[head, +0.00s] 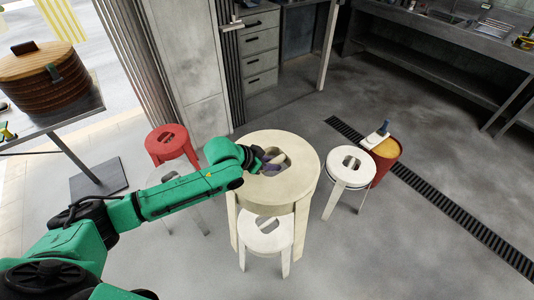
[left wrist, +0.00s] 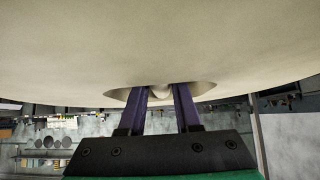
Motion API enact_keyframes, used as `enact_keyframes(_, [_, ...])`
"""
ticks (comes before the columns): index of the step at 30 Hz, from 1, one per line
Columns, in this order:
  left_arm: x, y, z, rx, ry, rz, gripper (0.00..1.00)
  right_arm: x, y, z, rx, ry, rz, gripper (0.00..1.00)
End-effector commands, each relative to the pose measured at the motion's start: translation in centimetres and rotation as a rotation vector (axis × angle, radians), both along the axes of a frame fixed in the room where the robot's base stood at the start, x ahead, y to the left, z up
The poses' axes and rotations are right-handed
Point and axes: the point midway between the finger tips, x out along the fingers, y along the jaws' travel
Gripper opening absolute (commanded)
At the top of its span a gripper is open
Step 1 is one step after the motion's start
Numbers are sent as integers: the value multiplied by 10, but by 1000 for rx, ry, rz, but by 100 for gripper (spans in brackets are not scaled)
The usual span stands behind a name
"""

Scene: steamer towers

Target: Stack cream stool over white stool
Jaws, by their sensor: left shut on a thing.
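The cream stool (head: 301,177) is in the middle of the head view, its seat facing up. My left gripper (head: 268,165) reaches into the slot in its seat and is shut on the bar there. In the left wrist view the purple fingers (left wrist: 160,98) go into the slot on either side of the bar, and the cream seat (left wrist: 160,45) fills the top. A white stool (head: 265,236) shows below the cream seat, between the cream legs; whether they touch is hidden. Another white stool (head: 350,165) stands to the right. My right gripper is out of view.
A red stool (head: 169,143) stands left, with a pale stool (head: 160,173) partly behind my left arm. The floor at the right front is clear.

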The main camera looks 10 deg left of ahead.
Motion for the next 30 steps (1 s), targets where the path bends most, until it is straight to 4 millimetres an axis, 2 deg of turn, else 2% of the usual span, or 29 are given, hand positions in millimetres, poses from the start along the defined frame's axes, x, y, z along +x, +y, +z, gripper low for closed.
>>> enact_keyframes(1, [12,8,10,0,-12,4,0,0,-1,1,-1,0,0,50])
enact_keyframes(5, [24,19,17,-3,-6,7,0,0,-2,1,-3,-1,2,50])
enact_keyframes(14, [24,19,18,-6,-3,6,0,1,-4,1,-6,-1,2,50])
enact_keyframes(20, [23,19,22,0,-9,6,0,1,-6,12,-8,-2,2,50])
enact_keyframes(22, [23,19,10,0,-8,6,0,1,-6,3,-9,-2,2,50])
enact_keyframes(30, [23,19,-14,0,-10,6,0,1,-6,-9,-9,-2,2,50])
